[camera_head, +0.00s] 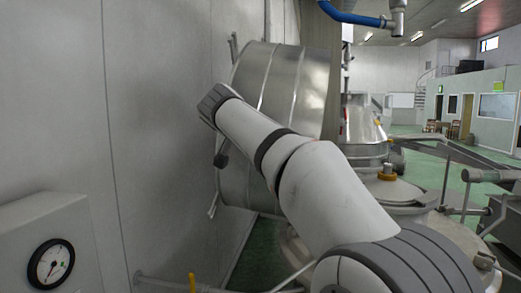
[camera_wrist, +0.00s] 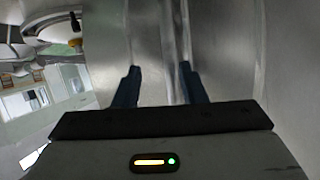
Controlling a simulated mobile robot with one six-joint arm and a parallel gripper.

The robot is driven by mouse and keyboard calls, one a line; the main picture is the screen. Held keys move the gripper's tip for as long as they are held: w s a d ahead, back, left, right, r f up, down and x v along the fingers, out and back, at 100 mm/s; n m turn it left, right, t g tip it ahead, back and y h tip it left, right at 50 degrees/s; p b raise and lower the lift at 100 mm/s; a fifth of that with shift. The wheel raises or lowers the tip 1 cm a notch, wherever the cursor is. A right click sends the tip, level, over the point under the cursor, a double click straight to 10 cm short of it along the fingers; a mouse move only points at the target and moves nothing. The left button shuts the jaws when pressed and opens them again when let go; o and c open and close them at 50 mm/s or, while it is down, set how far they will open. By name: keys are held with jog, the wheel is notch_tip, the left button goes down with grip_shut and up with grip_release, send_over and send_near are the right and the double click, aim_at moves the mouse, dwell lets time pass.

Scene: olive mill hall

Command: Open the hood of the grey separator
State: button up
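A large, round, shiny metal cover with raised bands (camera_head: 300,85), which looks like the separator's hood, stands on edge beside the grey wall in the head view. My arm crosses in front of it and hides its middle. In the wrist view, my gripper (camera_wrist: 160,78) has its two dark fingers well apart. A bright vertical metal ridge or bar (camera_wrist: 169,45) runs between the fingers, with smooth metal behind. I cannot tell whether the fingers touch it. In the head view I cannot make out the fingers.
A grey box with a dial gauge (camera_head: 51,264) stands at the lower left. The grey wall (camera_head: 160,120) is close on the left. Metal machines with round lids (camera_head: 390,190) stand on the right. A blue pipe (camera_head: 350,17) hangs above. Green floor (camera_head: 430,150) shows farther back.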

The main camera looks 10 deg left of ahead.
jog(key=shift+v, duration=1.4)
jog(key=s+d+f+n+g, duration=0.25)
jog(key=s+d+f, duration=0.35)
jog(key=d+f, duration=0.3)
jog(key=s+d+f+n+g, duration=0.1)
jog(key=s+d+f+g, duration=0.2)
jog(key=s+d+f, duration=0.5)
jog(key=s+d+f+g+y, duration=0.1)
jog(key=s+d+f+g, duration=0.1)
jog(key=s+f, duration=0.7)
jog(key=s+d+f+n+g+y, duration=0.1)
jog(key=s+d+f+g, duration=0.1)
jog(key=s+d+f, duration=0.3)
jog(key=s+f, duration=0.4)
jog(key=f, duration=0.2)
jog(key=shift+s+f+y, duration=0.3)
jog(key=shift+s+y, duration=0.05)
jog(key=shift+y, duration=0.05)
